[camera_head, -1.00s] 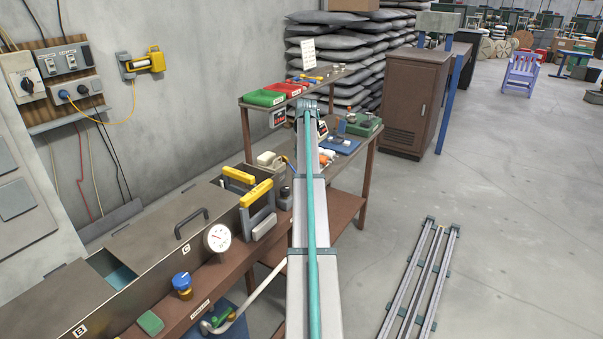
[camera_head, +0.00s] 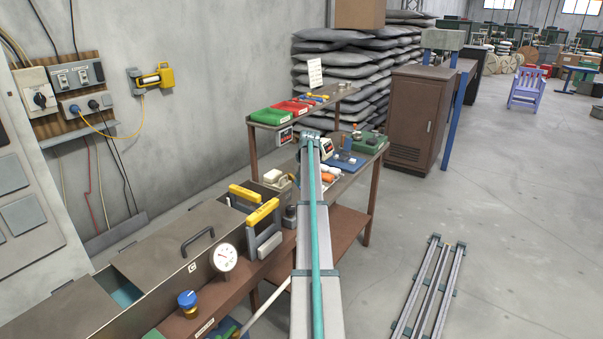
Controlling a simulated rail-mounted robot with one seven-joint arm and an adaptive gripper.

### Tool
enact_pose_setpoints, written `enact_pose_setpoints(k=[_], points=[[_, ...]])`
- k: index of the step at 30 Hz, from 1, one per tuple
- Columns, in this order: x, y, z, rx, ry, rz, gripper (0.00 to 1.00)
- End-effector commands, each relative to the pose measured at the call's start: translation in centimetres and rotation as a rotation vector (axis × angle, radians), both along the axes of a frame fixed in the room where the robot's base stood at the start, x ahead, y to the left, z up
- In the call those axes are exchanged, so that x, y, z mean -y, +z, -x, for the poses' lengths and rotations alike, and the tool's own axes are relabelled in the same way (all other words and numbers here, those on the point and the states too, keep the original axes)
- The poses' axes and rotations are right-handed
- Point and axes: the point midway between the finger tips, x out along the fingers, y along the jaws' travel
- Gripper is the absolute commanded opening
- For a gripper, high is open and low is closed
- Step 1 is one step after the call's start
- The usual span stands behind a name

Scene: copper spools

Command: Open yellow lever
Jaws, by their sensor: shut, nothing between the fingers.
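I cannot tell for sure which thing is the yellow lever. Two yellow bar handles stand upright on the bench at centre left, a near one (camera_head: 262,213) and a far one (camera_head: 244,193), each on a grey frame. A yellow device (camera_head: 152,78) with a light roller-like middle hangs on the wall at upper left, with a yellow cable below it. My gripper does not show. A long grey beam with a teal strip runs up the middle and hides part of the bench.
A brown bench holds a metal chest with a black handle (camera_head: 197,240), a dial gauge (camera_head: 224,257) and a blue knob (camera_head: 187,299). A worktable behind holds red and green bins (camera_head: 270,117). Rails (camera_head: 429,288) lie on the floor at right; open floor surrounds them.

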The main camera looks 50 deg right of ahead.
Motion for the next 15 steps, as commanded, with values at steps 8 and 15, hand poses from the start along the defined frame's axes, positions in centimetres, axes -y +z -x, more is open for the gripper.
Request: enact_pose_setpoints(k=[8,15], points=[[-0.1,-3.4,0.1,0.0,-0.002,0.0,0.0],[-1.0,-3.6,2.2,0.0,-0.001,0.0,0.0]])
